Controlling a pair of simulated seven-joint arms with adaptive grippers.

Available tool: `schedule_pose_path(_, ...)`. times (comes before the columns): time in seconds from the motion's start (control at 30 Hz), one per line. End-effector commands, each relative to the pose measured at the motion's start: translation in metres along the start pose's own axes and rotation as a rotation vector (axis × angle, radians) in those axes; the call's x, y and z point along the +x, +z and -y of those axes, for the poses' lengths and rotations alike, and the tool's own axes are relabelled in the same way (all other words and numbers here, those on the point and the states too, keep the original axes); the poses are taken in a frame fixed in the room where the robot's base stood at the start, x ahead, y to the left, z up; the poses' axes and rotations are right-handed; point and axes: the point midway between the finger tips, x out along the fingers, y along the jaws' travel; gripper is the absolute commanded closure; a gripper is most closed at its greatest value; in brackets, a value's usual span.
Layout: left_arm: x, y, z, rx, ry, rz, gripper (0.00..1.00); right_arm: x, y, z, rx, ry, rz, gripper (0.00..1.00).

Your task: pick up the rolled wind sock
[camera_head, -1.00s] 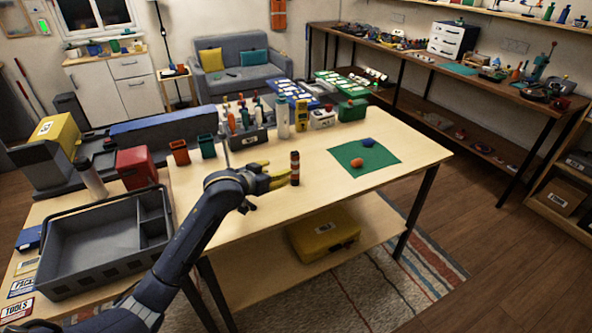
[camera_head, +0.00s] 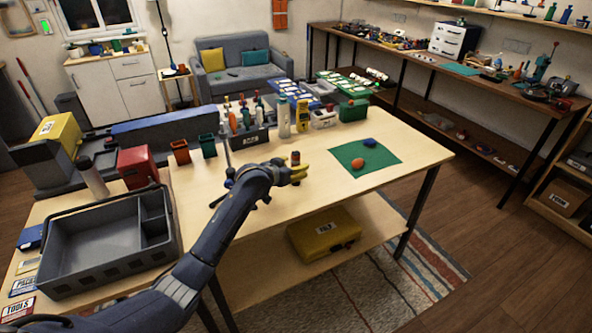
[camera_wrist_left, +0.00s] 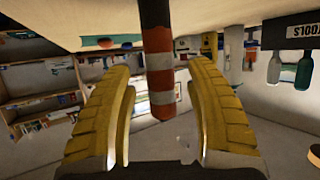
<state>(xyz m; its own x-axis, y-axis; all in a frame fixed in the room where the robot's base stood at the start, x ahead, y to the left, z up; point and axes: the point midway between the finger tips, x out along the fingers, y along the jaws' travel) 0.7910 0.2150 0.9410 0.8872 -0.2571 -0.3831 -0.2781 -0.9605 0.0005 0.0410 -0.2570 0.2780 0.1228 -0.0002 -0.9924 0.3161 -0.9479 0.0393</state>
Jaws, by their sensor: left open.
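The rolled wind sock (camera_head: 295,158) is a small upright cylinder on the wooden table, near the middle. In the left wrist view the wind sock (camera_wrist_left: 158,65) is banded in orange-red and pale grey, with a dark part near the table. My left gripper (camera_head: 300,173) has yellow fingers and is at the wind sock in the head view, hiding its lower part. In the left wrist view my left gripper (camera_wrist_left: 160,110) is open, with one finger on each side of the wind sock and a gap on both sides. My right gripper is not in view.
A green mat (camera_head: 378,157) with an orange and a blue object lies to the right. A tool holder (camera_head: 248,138) and several bottles stand behind. A grey tray (camera_head: 95,250) is at the left. The table's front right is clear.

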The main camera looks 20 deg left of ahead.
Motion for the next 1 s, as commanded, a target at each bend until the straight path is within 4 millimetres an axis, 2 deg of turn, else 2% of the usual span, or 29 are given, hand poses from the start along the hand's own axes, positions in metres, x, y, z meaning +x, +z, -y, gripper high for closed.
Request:
schedule_pose_path(0.2,0.016,0.0,0.0,0.0,0.0,0.0,0.45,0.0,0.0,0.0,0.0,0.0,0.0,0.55)
schedule_pose_path(0.53,0.018,0.0,0.001,0.0,-0.001,0.0,0.44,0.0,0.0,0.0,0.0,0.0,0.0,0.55)
schedule_pose_path(1.0,0.018,0.0,0.001,0.0,-0.001,0.0,0.99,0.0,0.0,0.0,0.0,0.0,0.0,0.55)
